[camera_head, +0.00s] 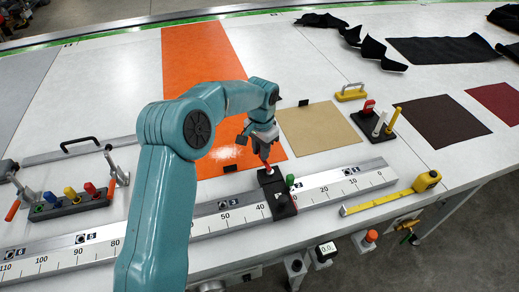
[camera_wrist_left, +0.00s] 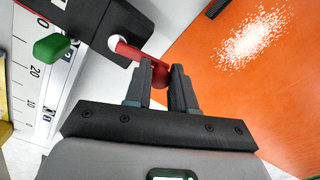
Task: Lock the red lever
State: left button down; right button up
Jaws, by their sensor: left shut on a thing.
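The red lever (camera_wrist_left: 131,51) shows in the left wrist view as a red rod coming out of a black block (camera_wrist_left: 115,22), with a round red knob at its end. In the head view the block (camera_head: 272,185) sits on the ruler rail near the 40 mark, and the lever (camera_head: 265,161) rises from it. My left gripper (camera_wrist_left: 161,82) is shut on the lever's knob; in the head view it (camera_head: 263,146) comes down from above the block. A green knob (camera_wrist_left: 52,48) sticks out of the same block. My right gripper is not in view.
The ruler rail (camera_head: 335,186) runs along the table's front. A yellow tape measure (camera_head: 426,181) lies at right, a stand with colored handles (camera_head: 378,124) behind it. Orange (camera_head: 205,60) and tan sheets (camera_head: 318,128) lie flat behind the gripper. A rack of colored knobs (camera_head: 70,206) is at left.

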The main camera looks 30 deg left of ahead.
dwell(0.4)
pick_arm(q)
jog(key=c, duration=0.9)
grip_release()
jog(key=shift+w+f, duration=0.1)
jog(key=shift+w, duration=0.05)
jog(key=shift+c, duration=0.2)
jog(key=shift+r, duration=0.3)
notch_tip(320, 180, up, 16)
jog(key=shift+f, duration=0.15)
